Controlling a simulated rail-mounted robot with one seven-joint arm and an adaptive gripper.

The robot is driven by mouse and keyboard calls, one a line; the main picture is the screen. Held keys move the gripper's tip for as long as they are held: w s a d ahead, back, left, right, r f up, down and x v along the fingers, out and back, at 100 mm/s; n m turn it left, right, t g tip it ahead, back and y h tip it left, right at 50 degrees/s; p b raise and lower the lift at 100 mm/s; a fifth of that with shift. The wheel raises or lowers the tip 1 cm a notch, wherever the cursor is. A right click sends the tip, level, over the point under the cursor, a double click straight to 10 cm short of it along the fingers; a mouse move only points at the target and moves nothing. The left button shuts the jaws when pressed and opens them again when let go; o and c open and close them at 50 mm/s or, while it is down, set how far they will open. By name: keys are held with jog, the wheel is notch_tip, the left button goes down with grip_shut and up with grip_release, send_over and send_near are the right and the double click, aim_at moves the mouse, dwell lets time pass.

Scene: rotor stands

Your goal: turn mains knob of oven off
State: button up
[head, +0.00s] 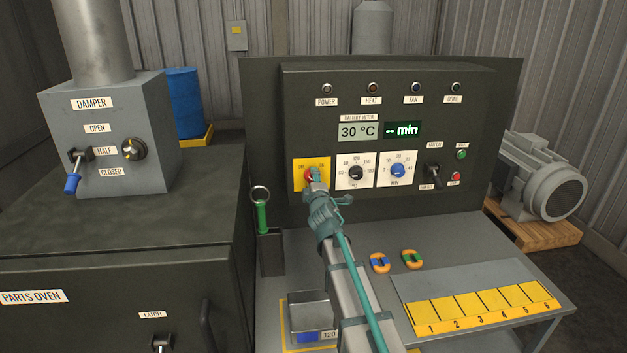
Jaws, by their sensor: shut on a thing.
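The mains knob (309,175) is red and sits on a yellow plate (299,184) at the left of the dark control panel (470,105). The plate carries an OFF mark at its upper left; the mark at its upper right is partly hidden. My gripper (314,179) comes up from the front and is shut on the red knob. The fingers cover part of the knob, so I cannot tell where it points. The POWER lamp (327,88) above looks unlit.
A black dial (356,173) and a blue timer dial (397,171) stand close to the right of my gripper. A fan switch (433,175) is farther right. A green-handled ring tool (262,212) stands at the left. A metal bin (309,312) and numbered tray (480,308) lie below.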

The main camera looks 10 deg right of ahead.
dwell(0.5)
jog(key=o, duration=1.2)
jog(key=shift+c, duration=0.2)
jog(key=shift+s, duration=0.1)
jog(key=s, duration=1.2)
jog(key=shift+a, duration=0.2)
jog(key=shift+w, duration=0.1)
